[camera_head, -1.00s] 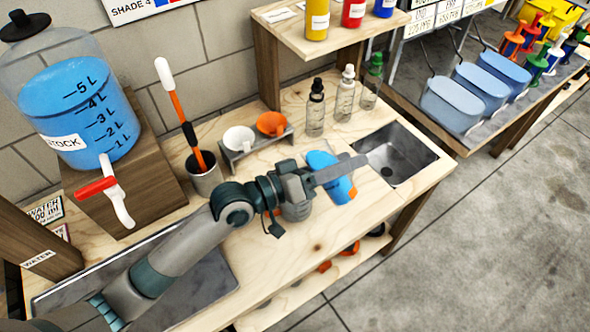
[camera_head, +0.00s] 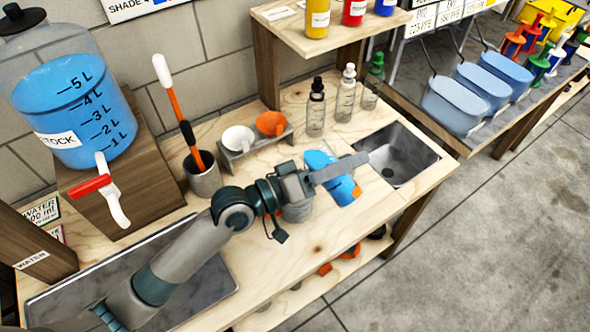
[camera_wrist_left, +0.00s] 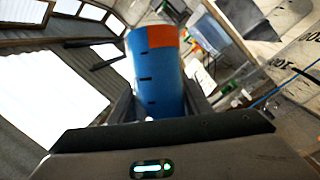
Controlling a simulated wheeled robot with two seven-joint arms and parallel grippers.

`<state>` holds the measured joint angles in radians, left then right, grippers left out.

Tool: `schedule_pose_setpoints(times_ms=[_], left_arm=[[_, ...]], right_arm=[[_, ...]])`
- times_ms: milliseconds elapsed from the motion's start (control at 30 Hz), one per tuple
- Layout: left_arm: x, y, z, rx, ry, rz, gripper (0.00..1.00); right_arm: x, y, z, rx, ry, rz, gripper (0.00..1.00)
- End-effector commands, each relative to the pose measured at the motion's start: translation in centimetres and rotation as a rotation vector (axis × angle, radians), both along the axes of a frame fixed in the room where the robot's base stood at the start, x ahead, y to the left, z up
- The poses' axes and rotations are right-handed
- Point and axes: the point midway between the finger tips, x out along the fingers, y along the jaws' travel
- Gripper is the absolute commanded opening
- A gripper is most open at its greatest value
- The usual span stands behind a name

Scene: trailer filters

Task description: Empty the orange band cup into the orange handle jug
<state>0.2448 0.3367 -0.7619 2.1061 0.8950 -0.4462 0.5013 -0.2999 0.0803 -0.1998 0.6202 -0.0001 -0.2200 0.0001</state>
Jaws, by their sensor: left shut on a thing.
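My left gripper (camera_head: 342,168) is shut on the orange band cup (camera_head: 320,160), a blue cup with an orange band at its lower right end. A grey finger crosses over the cup and hides its middle. It appears over the bench just left of the sink; its height is hard to tell. The left wrist view shows the cup (camera_wrist_left: 157,75) between the fingers, with dark marks down its side and an orange patch at the far end. What is inside cannot be seen. I cannot pick out the orange handle jug. My right gripper is not in view.
The metal sink (camera_head: 400,154) is right of the cup. Behind stand the white and orange funnels (camera_head: 270,123) in a rack and several bottles (camera_head: 316,108). A blue stock tank (camera_head: 75,110) is at left. Orange items (camera_head: 325,268) show below the bench edge.

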Motion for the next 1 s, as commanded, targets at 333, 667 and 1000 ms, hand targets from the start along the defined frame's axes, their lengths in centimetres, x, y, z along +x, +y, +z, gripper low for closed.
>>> schedule_pose_setpoints(times_ms=[333,667,1000], left_arm=[[0.0,0.0,-0.1,-0.035,0.028,0.0,0.11],[0.0,0.0,-0.2,-0.062,0.051,0.0,0.11],[0.0,0.0,-0.3,-0.091,0.076,0.0,0.11]], right_arm=[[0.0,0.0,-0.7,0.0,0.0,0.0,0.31],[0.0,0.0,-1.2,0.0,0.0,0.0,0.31],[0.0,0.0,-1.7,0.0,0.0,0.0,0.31]])
